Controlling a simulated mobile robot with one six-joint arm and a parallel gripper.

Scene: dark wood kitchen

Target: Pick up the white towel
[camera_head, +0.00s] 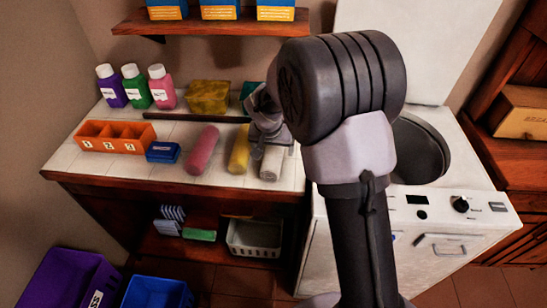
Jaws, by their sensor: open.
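The white towel (271,163) is rolled up and lies on the tiled counter, the rightmost of three rolled towels. My gripper (270,140) is just above and behind the white towel, pointing down at it. Its fingers are small and partly merged with the towel's far end in view. The jaws are open. I cannot tell whether they touch the towel. My arm covers the counter's right side.
A yellow towel (239,150) and a pink towel (202,150) lie left of the white one. A blue box (163,152), an orange numbered tray (116,145) and several bottles stand further left. A white washing machine (440,250) is at right.

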